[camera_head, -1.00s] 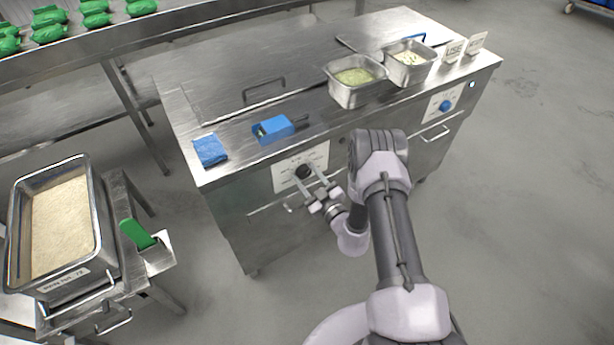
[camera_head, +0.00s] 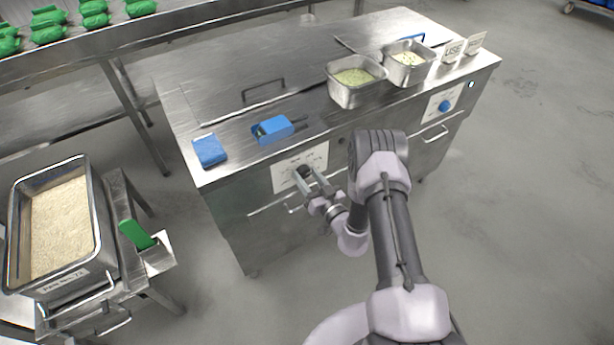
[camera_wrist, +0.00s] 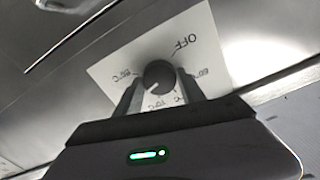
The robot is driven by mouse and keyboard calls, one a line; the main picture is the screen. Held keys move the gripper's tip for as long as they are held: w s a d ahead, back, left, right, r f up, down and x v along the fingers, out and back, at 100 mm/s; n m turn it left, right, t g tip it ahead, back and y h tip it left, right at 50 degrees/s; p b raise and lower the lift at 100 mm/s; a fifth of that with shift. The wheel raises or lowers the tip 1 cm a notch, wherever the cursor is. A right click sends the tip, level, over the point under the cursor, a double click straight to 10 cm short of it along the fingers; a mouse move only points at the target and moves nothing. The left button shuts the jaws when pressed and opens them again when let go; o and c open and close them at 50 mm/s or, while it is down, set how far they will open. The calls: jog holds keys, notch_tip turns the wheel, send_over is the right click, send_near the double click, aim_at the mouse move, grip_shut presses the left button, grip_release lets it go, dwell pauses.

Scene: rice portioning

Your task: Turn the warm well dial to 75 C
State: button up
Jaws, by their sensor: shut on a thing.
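The warm well dial is a black round knob (camera_head: 304,172) on a white label plate (camera_head: 286,176) on the steel counter's front. In the wrist view the dial (camera_wrist: 158,75) sits mid-plate, with "OFF" at upper right and temperature marks around it. A pale pointer line on the knob points down-left; which mark it meets is hard to tell. My gripper (camera_head: 311,178) is shut on the dial, one finger on each side. The fingers cover part of the plate and some marks in the wrist view.
A door handle bar (camera_head: 270,209) runs just below the dial. A blue knob (camera_head: 445,106) is farther right on the counter front. A blue device (camera_head: 274,130), a blue cloth (camera_head: 210,151) and steel pans (camera_head: 355,93) stand on top. A rice pan (camera_head: 98,225) is at left.

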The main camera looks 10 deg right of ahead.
dwell(0.4)
jog(key=o, duration=1.4)
jog(key=shift+c, duration=0.2)
jog(key=p+v, duration=0.4)
jog(key=v, duration=1.3)
jog(key=shift+s+p, duration=0.2)
jog(key=shift+p, duration=0.1)
